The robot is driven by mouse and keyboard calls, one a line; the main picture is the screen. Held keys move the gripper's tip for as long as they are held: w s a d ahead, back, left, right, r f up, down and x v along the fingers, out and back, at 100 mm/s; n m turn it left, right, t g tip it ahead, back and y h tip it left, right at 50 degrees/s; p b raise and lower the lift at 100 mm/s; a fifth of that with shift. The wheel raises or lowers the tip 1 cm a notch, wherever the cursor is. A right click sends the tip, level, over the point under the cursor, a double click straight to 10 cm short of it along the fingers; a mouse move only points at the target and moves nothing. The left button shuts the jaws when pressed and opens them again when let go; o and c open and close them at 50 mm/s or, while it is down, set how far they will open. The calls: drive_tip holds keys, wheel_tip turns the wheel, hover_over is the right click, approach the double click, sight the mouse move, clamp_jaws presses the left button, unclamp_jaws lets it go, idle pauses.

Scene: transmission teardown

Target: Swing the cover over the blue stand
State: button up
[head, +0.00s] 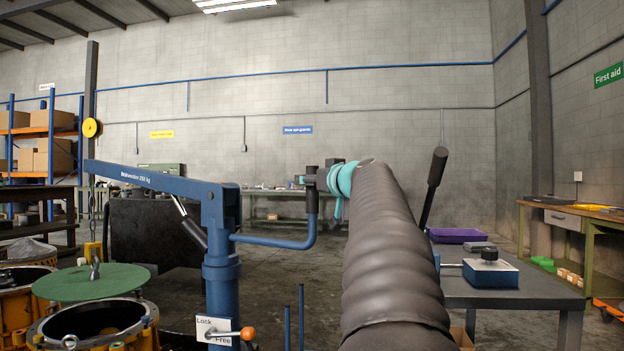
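The green round cover (90,283) hangs under the hook (95,262) of a blue swing crane (220,265) at the left, above an open yellow housing (95,325). The crane's boom points left. A blue crank arm (275,241) reaches right from its column and ends in an upright dark handle (312,203). My gripper (312,180) is at this handle, with finger parts on both sides, and looks shut on it. My arm hides part of the gripper. Two blue posts (301,318) at the bottom centre look like part of the blue stand; its rest is out of view.
A Lock/Free plate (213,330) with an orange-knobbed lever (247,333) is on the crane column. A grey table (530,294) with a blue device (490,270) and purple tray (458,236) stands right. Open floor lies behind the crank.

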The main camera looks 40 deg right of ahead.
drive_tip(key=shift+w, duration=0.2)
drive_tip(key=shift+c, duration=0.3)
clamp_jaws()
drive_tip(key=shift+s+a, duration=0.1)
